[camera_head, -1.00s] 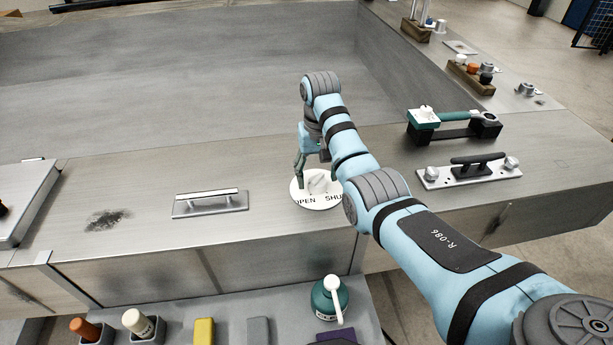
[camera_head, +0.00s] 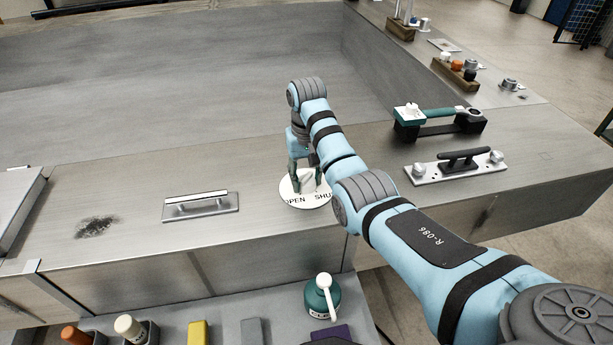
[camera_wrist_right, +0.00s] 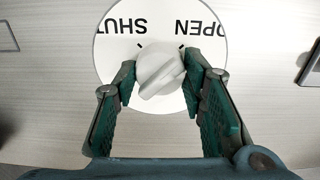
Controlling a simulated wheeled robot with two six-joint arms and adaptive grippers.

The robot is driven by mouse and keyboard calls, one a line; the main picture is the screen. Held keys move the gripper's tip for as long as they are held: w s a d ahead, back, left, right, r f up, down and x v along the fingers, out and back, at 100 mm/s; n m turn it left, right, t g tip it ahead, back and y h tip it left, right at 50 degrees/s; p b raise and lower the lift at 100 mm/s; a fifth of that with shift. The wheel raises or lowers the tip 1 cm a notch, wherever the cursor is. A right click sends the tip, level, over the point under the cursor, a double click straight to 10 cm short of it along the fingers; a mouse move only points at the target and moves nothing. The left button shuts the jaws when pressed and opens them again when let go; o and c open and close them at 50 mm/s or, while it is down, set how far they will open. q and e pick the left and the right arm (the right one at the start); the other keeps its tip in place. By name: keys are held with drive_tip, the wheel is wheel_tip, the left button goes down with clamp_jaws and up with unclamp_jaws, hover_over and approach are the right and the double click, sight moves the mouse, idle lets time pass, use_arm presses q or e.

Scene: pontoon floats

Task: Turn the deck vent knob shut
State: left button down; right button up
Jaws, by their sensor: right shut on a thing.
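The deck vent knob (camera_head: 308,182) is white, with a raised bar grip, on a round white plate (camera_head: 293,200) printed OPEN at left and SHUT at right. In the right wrist view the knob (camera_wrist_right: 160,72) shows close up, its bar slanting from upper right to lower left; the lettering on the plate (camera_wrist_right: 120,50) is upside down there. My right gripper (camera_head: 307,178) is over the plate, its green-padded fingers on both sides of the knob. In the wrist view the gripper (camera_wrist_right: 158,78) is shut on it. My left gripper is not in view.
A metal handle (camera_head: 200,206) lies left of the plate. A cleat (camera_head: 455,167) and a teal-handled tool on a black holder (camera_head: 440,122) are at right. A green bottle (camera_head: 321,298) and several small items stand on the lower front shelf (camera_head: 235,312).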

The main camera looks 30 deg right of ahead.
drive_tip(key=n, duration=0.4)
drive_tip(key=shift+n, duration=0.3)
drive_tip(key=n, duration=0.4)
drive_tip(key=shift+n, duration=0.3)
drive_tip(key=n, duration=0.4)
drive_tip(key=shift+r+n, duration=0.1)
drive_tip(key=shift+n, duration=2.1)
drive_tip(key=o, duration=1.2)
drive_tip(key=shift+c, duration=0.2)
